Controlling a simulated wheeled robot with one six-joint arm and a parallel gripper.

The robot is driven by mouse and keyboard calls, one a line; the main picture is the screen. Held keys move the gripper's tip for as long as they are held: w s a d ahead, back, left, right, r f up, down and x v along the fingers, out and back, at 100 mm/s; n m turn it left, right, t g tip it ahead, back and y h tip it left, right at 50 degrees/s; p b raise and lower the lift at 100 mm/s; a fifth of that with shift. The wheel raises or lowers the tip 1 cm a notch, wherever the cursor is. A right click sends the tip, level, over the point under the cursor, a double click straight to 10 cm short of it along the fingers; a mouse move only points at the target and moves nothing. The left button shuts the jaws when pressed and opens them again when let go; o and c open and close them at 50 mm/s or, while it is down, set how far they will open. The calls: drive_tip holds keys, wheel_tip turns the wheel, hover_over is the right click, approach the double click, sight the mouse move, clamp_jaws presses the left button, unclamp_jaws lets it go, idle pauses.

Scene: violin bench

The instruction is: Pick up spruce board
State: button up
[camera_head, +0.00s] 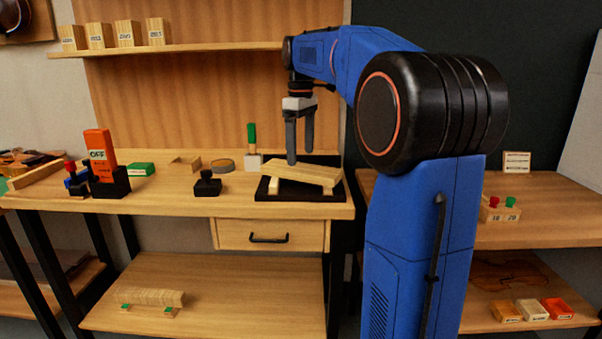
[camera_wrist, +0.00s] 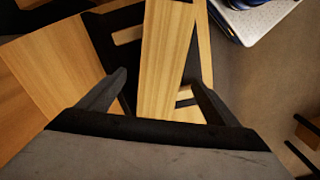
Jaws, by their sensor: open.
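The spruce board (camera_head: 306,172) is a pale, flat wooden piece. It lies slightly tilted across light wooden supports over a black tray (camera_head: 331,196) at the right end of the bench. In the wrist view the board (camera_wrist: 167,62) runs lengthwise between the fingers. My gripper (camera_head: 299,158) is open, pointing down just above the board, with one fingertip near its back edge. In the wrist view the gripper (camera_wrist: 160,88) has its fingers apart, one on each side of the board, not visibly touching it. The board's near end is hidden behind my gripper body.
The wooden bench top (camera_head: 150,200) also holds a green-handled tool (camera_head: 252,142) left of the gripper, a black stamp-like block (camera_head: 207,184), a round tin (camera_head: 222,165) and an orange "OFF" block (camera_head: 100,150). A shelf (camera_head: 190,48) with wooden blocks hangs above.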

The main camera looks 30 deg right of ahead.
sight(301, 167)
drive_tip(key=shift+s+f, duration=0.1)
drive_tip(key=shift+f, duration=2.2)
drive_tip(key=shift+c, duration=0.6)
drive_tip(key=c, duration=1.3)
wheel_tip(301, 167, up, 10)
drive_tip(key=n, duration=0.4)
drive_tip(key=shift+f, duration=4.85)
